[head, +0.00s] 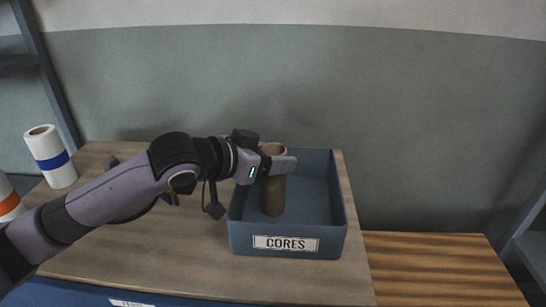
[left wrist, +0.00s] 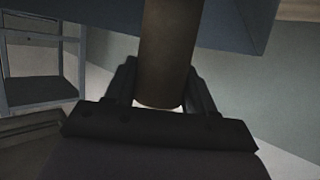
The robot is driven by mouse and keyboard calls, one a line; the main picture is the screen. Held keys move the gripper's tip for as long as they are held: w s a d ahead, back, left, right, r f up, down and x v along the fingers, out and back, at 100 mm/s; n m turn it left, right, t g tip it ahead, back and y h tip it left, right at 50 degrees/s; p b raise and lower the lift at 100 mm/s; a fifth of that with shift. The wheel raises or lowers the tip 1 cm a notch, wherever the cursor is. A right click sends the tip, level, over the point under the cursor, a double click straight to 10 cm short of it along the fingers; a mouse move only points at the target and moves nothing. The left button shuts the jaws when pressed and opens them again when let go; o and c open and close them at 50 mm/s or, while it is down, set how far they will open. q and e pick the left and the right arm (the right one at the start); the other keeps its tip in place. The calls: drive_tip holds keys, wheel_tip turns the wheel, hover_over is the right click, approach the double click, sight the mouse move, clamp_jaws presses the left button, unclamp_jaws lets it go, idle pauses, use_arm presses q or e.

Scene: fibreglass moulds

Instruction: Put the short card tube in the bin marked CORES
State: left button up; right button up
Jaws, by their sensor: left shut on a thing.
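The short card tube (head: 273,196) is brown and stands upright inside the left part of the blue-grey bin marked CORES (head: 325,243). My left gripper (head: 279,165) is shut on the tube near its upper end, level with or a little above the bin's rim. In the left wrist view, the tube (left wrist: 165,50) lies between the two fingers of my left gripper (left wrist: 164,85). I cannot tell whether the tube's lower end touches the bin floor. The rest of the bin looks empty. My right gripper is not in view.
The bin stands on a wooden bench top (head: 190,250). A white roll with a blue band (head: 51,158) stands at the far left, with an orange-banded roll (head: 8,200) nearer. A lower slatted wooden surface (head: 430,265) lies to the right. A wall is behind.

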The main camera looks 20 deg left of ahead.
use_arm(q)
drive_tip(key=o, duration=1.3)
drive_tip(key=v, duration=1.2)
drive_tip(key=shift+s, duration=0.1)
